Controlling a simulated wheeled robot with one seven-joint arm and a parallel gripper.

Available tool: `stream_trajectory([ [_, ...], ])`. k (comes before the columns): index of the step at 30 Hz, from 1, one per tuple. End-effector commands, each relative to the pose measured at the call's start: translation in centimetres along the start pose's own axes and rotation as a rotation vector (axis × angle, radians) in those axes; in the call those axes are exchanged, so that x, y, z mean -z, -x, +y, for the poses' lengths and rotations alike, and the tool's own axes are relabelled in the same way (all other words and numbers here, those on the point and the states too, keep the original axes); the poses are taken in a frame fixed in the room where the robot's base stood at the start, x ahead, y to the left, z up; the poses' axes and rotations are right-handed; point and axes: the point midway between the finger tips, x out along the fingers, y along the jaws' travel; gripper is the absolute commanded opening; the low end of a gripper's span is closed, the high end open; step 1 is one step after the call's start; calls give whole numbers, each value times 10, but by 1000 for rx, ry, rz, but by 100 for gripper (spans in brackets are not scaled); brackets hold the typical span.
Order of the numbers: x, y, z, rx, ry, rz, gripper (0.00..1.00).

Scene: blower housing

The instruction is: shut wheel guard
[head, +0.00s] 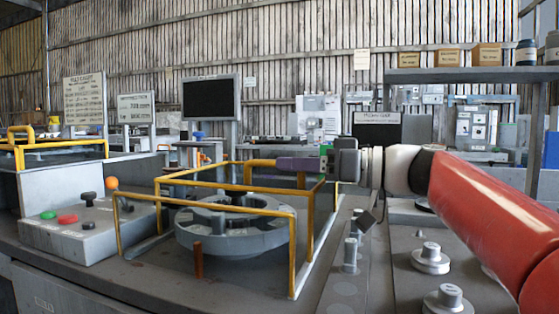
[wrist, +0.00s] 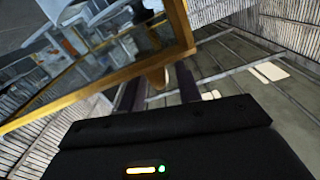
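The wheel guard (head: 210,202) is a yellow bar frame on the grey bench, standing around and above the wheel. The wheel (head: 225,243) is a round grey disc with dark slots, partly hidden by the bars. My gripper (head: 280,164) is at the guard's upper far side, its purple fingers level with a yellow top bar. In the wrist view, the two dark fingers of my gripper (wrist: 160,88) are apart. A small tan rounded piece shows between or just beyond them, beside a yellow guard bar (wrist: 110,83). I cannot tell whether the fingers touch it.
A control box (head: 90,226) with green, red and black buttons and an orange ball-topped lever stands left of the guard. Grey knobs (head: 431,258) and short posts (head: 350,250) stand on the bench at right. A dark screen (head: 211,98) and sign boards (head: 84,100) are behind.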

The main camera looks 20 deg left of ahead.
Motion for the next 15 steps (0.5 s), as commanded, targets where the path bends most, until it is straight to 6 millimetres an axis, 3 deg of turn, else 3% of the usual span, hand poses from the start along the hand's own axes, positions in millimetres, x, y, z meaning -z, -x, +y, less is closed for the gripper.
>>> stream_trajectory([
  [6, 1, -27, 0, 2, -2, -1, 34],
  [15, 0, -33, 0, 0, -1, 0, 34],
])
